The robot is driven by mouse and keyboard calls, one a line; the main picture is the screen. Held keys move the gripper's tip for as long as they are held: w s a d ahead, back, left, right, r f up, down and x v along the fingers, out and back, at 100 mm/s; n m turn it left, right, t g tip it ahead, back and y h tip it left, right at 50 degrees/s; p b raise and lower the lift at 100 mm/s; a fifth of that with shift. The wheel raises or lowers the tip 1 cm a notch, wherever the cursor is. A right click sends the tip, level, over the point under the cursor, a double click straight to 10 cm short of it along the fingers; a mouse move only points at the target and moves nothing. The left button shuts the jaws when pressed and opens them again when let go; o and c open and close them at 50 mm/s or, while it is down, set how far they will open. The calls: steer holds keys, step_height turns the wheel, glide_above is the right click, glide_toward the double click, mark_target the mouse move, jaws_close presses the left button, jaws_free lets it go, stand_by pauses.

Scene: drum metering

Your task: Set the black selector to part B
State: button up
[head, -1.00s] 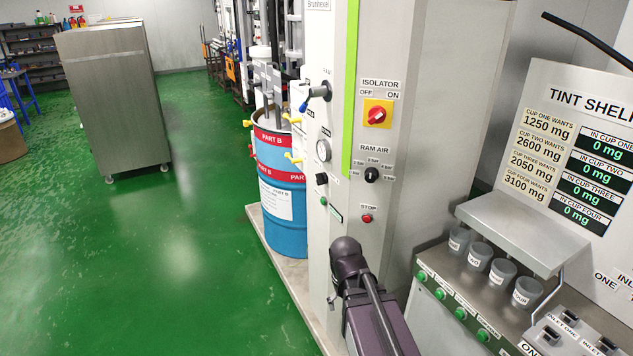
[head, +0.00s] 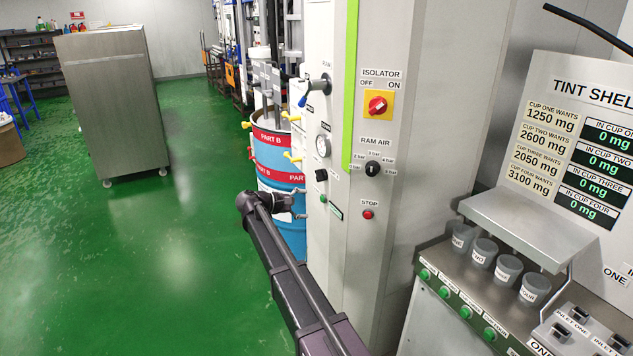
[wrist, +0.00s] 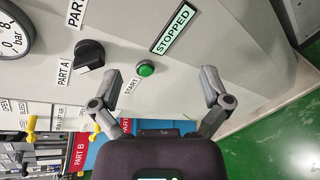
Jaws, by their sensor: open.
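The black selector (wrist: 91,54) is a knob on the pale cabinet face, between a PART A label (wrist: 64,73) and another PART label (wrist: 76,12) cut off at the view's top. Its raised grip seems to lean toward PART A, but I cannot tell its setting surely. It also shows small in the head view (head: 321,175). My gripper (wrist: 162,78) is open and empty. Its left fingertip is close to the selector's right side in the wrist view; I cannot tell whether they touch. In the head view my gripper (head: 296,204) is beside the panel, below the selector.
A green START button (wrist: 145,68) and a STOPPED display (wrist: 174,28) lie near the fingers. A pressure gauge (wrist: 14,36) is beyond the selector. The blue PART B drum (head: 276,160) stands behind my gripper. Open green floor (head: 190,260) lies to the left.

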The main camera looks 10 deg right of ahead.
mark_target(316, 176)
steer(key=w+a+r+n+t+h, duration=0.1)
steer(key=w+a+r+n+h, duration=0.1)
steer(key=w+a, duration=0.4)
step_height(316, 176, up, 2)
steer(key=shift+w+a+r+t+h+b, duration=0.1)
steer(key=shift+w+a+t+h+b, duration=0.1)
steer(key=shift+a+t+h+b, duration=0.25)
steer(key=shift+d, duration=0.1)
steer(key=x, duration=1.3)
steer(key=shift+d, duration=0.3)
steer(key=c, duration=1.2)
